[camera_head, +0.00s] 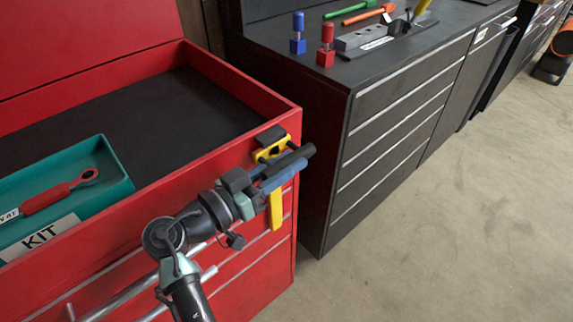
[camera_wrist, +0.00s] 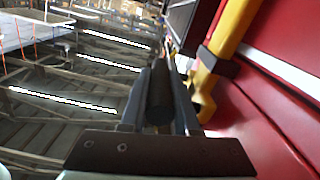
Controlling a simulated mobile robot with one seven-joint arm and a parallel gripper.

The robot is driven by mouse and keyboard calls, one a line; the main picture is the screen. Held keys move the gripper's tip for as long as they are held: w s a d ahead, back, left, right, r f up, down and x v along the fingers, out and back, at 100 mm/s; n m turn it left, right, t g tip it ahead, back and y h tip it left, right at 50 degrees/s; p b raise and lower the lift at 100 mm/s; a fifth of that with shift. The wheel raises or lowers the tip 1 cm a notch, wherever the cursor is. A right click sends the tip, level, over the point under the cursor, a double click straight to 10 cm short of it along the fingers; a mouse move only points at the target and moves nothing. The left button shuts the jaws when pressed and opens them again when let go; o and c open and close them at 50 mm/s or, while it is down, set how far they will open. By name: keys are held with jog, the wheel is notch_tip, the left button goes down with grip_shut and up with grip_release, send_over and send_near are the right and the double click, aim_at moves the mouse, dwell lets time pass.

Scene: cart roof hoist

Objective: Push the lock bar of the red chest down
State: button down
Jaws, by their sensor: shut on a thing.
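The red chest (camera_head: 262,178) stands at the left with its lid raised. The yellow lock bar (camera_head: 277,212) is at the right end of its front, with a yellow upper part below a dark block (camera_head: 271,135). The bar also shows at the right in the wrist view (camera_wrist: 235,25), running beside the red front. My gripper (camera_head: 284,172) is at the lock bar, in front of the chest. Its fingers are shut on a black round handle (camera_wrist: 160,95), which lies between them in the wrist view. The handle's join to the yellow bar is partly hidden.
A teal KIT tray (camera_head: 115,165) with a red-handled wrench (camera_head: 50,197) sits in the chest. A dark drawer cabinet (camera_head: 400,130) stands close on the right, with blue (camera_head: 298,35) and red (camera_head: 326,45) pieces on top. The concrete floor (camera_head: 450,220) at right is clear.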

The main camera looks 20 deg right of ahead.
jog(key=shift+f, duration=0.45)
jog(key=c, duration=0.9)
grip_release()
jog(key=shift+r, duration=0.1)
jog(key=shift+a, duration=0.2)
jog(key=v, duration=1.2)
jog(key=shift+s+a+b, duration=0.2)
jog(key=shift+a+b, duration=0.1)
jog(key=shift+b, duration=0.05)
